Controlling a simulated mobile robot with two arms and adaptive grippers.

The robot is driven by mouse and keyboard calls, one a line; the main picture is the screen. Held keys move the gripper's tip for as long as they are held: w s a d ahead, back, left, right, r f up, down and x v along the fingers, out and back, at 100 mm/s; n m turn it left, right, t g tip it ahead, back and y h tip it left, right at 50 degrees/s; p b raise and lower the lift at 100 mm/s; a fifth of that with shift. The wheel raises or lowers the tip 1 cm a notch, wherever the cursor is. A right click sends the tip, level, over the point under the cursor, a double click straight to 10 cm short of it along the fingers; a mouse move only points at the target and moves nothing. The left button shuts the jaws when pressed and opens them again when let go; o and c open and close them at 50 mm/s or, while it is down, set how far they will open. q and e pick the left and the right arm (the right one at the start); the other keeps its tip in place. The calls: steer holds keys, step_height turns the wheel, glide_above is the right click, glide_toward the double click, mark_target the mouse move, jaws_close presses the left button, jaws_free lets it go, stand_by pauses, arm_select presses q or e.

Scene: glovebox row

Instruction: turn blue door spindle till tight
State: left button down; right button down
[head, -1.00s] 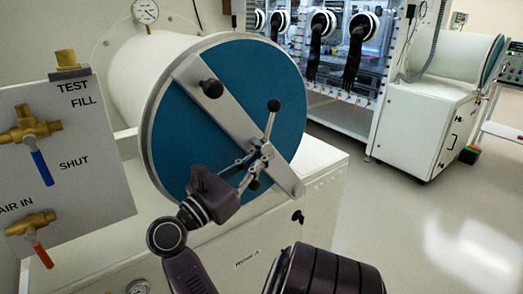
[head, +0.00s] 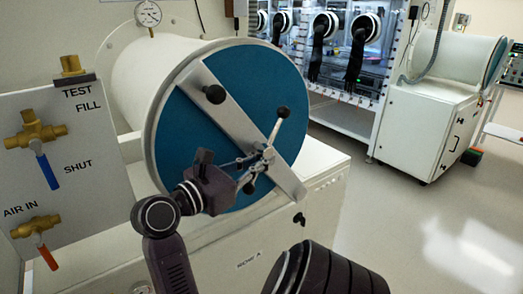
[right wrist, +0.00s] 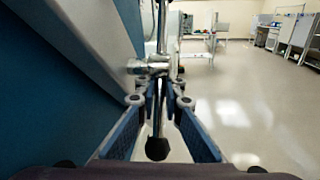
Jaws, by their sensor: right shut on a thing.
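The blue round door (head: 185,130) closes the end of a white cylinder, with a grey bar (head: 235,122) slanting across its face. The spindle hub (head: 262,158) sits on the bar, with thin metal spokes ending in black knobs. One knob (head: 283,112) points up and right; another (head: 249,188) points down. My right gripper (head: 250,165) reaches the hub from the lower left and is shut on a spoke of the spindle. In the right wrist view, that spoke's black knob (right wrist: 157,149) shows between the two fingers. My left gripper is out of view.
A valve panel (head: 62,195) with brass valves stands at the left. A pressure gauge (head: 148,13) is above the cylinder. A glovebox with black gloves (head: 355,50) and a second white chamber (head: 425,125) stand behind. The floor (head: 400,225) at the right is clear.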

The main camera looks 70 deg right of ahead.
mark_target(262, 155)
steer(key=c, duration=2.3)
jaws_free()
steer(key=shift+r, duration=0.1)
step_height(262, 155, up, 10)
steer(key=shift+f, duration=0.1)
